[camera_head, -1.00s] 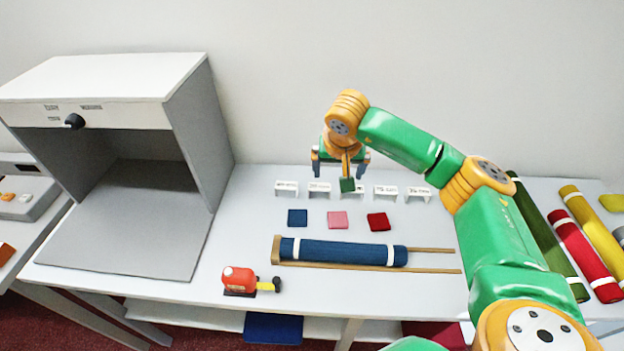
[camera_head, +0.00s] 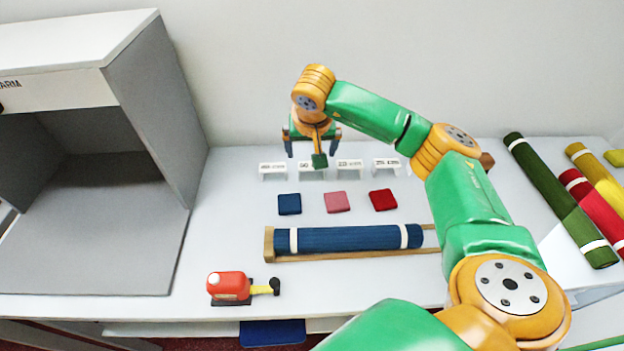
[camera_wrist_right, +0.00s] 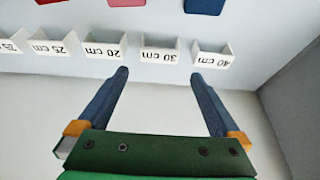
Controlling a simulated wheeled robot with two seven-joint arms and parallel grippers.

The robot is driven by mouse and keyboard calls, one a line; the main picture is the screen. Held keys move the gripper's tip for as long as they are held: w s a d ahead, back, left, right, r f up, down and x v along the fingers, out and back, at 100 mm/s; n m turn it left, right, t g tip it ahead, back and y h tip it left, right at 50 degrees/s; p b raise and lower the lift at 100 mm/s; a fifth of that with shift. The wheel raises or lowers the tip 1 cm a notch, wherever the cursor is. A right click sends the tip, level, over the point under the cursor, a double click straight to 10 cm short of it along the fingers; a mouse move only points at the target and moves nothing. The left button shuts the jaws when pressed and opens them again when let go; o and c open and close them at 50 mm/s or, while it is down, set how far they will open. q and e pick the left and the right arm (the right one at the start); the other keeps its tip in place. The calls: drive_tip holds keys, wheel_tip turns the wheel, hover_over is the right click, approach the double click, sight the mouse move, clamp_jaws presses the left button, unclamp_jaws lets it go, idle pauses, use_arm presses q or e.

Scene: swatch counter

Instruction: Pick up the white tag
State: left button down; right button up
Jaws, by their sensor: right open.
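A row of small white tags with black size labels stands on the counter. In the right wrist view, upside down, are the 40 cm tag (camera_wrist_right: 211,55), the 30 cm tag (camera_wrist_right: 160,50), the 20 cm tag (camera_wrist_right: 104,45) and the 25 cm tag (camera_wrist_right: 48,42). Another tag is cut off at the left edge. My right gripper (camera_head: 314,148) is open and empty. In the right wrist view its fingertips (camera_wrist_right: 160,76) line up with both sides of the 30 cm tag, without visible contact. In the head view the gripper partly hides that tag (camera_head: 309,173). My left gripper is not in view.
A blue swatch (camera_head: 289,204), a pink swatch (camera_head: 337,202) and a red swatch (camera_head: 383,200) lie in front of the tags. A blue roll (camera_head: 350,239) lies on a wooden rack. A red tape measure (camera_head: 229,286) is at the front. A grey booth (camera_head: 150,100) stands left; fabric rolls (camera_head: 555,190) lie right.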

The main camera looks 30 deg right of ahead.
sight(311, 165)
drive_tip(key=shift+w+f+b, duration=0.25)
drive_tip(key=shift+f+b, duration=0.2)
drive_tip(key=shift+f, duration=0.75)
drive_tip(key=shift+w+f, duration=0.2)
drive_tip(key=p+x, duration=0.1)
drive_tip(key=x, duration=0.1)
drive_tip(key=p+x, duration=0.1)
drive_tip(key=shift+s+d+f+p, duration=0.2)
drive_tip(key=shift+d+p, duration=0.1)
drive_tip(key=x, duration=0.2)
drive_tip(key=shift+w+f, duration=0.1)
drive_tip(key=shift+f, duration=0.25)
drive_tip(key=shift+w+f, duration=0.1)
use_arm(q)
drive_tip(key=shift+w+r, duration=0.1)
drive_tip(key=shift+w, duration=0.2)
use_arm(e)
drive_tip(key=c, duration=1.1)
